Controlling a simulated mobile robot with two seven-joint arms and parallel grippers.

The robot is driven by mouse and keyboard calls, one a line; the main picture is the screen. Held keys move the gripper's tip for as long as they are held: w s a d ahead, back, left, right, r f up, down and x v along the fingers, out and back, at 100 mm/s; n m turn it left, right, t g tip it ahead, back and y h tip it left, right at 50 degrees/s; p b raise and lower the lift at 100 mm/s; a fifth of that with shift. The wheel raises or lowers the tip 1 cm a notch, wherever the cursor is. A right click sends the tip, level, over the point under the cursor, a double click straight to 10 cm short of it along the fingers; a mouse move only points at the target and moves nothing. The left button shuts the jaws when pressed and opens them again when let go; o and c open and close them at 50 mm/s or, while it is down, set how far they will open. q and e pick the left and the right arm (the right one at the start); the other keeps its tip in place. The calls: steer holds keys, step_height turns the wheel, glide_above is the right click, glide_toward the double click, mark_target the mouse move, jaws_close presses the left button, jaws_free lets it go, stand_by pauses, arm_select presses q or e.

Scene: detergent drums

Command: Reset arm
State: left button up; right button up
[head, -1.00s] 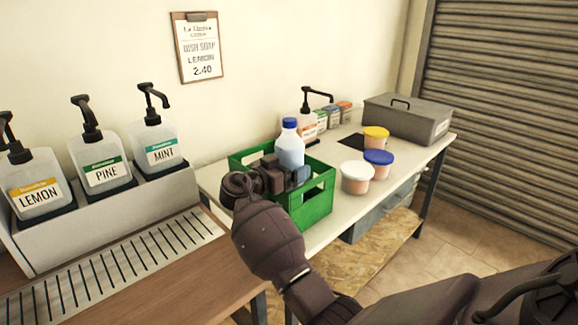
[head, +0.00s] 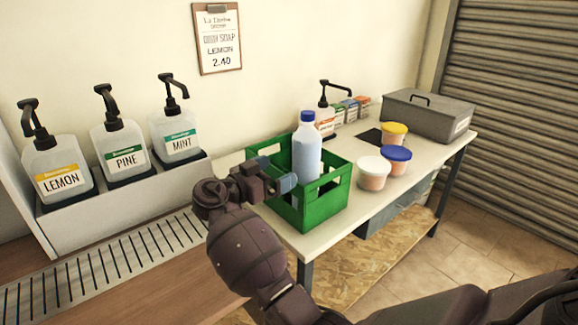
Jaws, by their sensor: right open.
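My right gripper (head: 284,183) is at the left rim of the green crate (head: 322,208), with its fingers pointing right toward the bottle. It is open and empty. A bottle with pale blue liquid and a blue cap (head: 306,155) stands upright in the crate, apart from the fingers as far as I can see. The far finger is partly hidden. My left gripper is not in view.
Lemon (head: 58,175), pine (head: 121,152) and mint (head: 176,135) pump bottles stand on the left holder above a slotted drip tray (head: 100,272). Tubs with white (head: 374,170), blue (head: 396,160) and yellow (head: 393,134) lids stand right of the crate. A grey box (head: 428,115) is behind them.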

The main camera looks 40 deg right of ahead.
steer(key=shift+a, duration=0.85)
steer(key=w+a+n+t+y, duration=0.4)
steer(key=w+n+t+y, duration=0.25)
steer(key=n+t, duration=0.4)
steer(key=s+a+f+n+t+y+p, duration=0.2)
steer(key=s+a+f+n+t+y, duration=0.25)
steer(key=n+y, duration=0.35)
arm_select(q)
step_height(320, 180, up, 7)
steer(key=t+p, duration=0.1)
steer(key=p, duration=0.5)
arm_select(e)
steer(key=s+d+f+g+y, duration=0.1)
steer(key=s+f, duration=0.4)
steer(key=s, duration=0.8)
steer(key=s+d+f+g+y, duration=0.1)
steer(key=s+f, duration=0.5)
steer(key=s, duration=0.8)
steer(key=s+d+f+g+y, duration=0.1)
steer(key=s+f, duration=0.5)
steer(key=s, duration=0.7)
steer(key=shift+s+d+g, duration=0.35)
steer(key=shift+d+g, duration=0.1)
steer(key=shift+g, duration=0.65)
